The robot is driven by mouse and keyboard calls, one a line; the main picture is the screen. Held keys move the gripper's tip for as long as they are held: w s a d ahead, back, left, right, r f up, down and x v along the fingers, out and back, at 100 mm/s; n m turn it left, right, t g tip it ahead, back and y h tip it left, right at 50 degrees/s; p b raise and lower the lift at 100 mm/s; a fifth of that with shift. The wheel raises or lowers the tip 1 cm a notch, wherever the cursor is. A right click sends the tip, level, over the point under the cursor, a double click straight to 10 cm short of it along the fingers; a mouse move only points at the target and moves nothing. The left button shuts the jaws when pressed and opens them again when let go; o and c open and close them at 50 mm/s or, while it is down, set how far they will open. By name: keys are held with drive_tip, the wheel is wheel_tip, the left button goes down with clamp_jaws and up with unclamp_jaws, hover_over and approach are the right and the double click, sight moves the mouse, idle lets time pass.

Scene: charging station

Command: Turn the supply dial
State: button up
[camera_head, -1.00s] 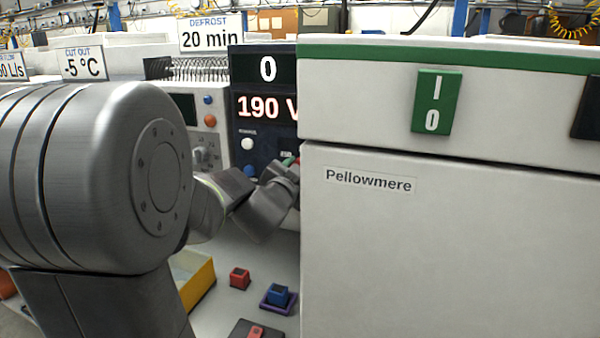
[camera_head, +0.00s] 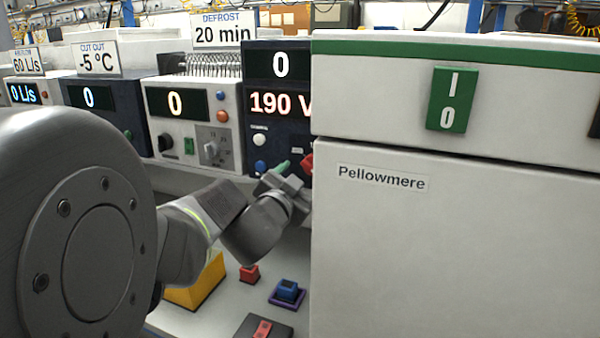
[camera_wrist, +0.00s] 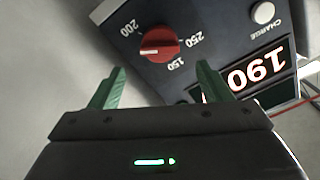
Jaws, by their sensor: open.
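The supply dial is a red round knob (camera_wrist: 158,44) with a pale pointer line, in the wrist view. It sits on a dark panel with marks 150, 200 and 250 around it. A sliver of red shows in the head view (camera_head: 307,164), mostly hidden by the white cabinet. The panel's display (camera_head: 280,103) reads 190 V. My gripper (camera_wrist: 158,88) is open, with its two green fingers apart on either side below the knob in the wrist view. They do not appear to touch it. In the head view it is partly hidden by the cabinet.
A white cabinet (camera_head: 410,245) labelled Pellowmere blocks the right side. More instrument units with displays (camera_head: 175,103) stand to the left. On the bench are a yellow box (camera_head: 195,285), a red block (camera_head: 249,273) and a blue block (camera_head: 287,291).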

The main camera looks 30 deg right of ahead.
drive_tip(key=v, duration=0.6)
drive_tip(key=shift+p, duration=0.3)
drive_tip(key=shift+a, duration=0.15)
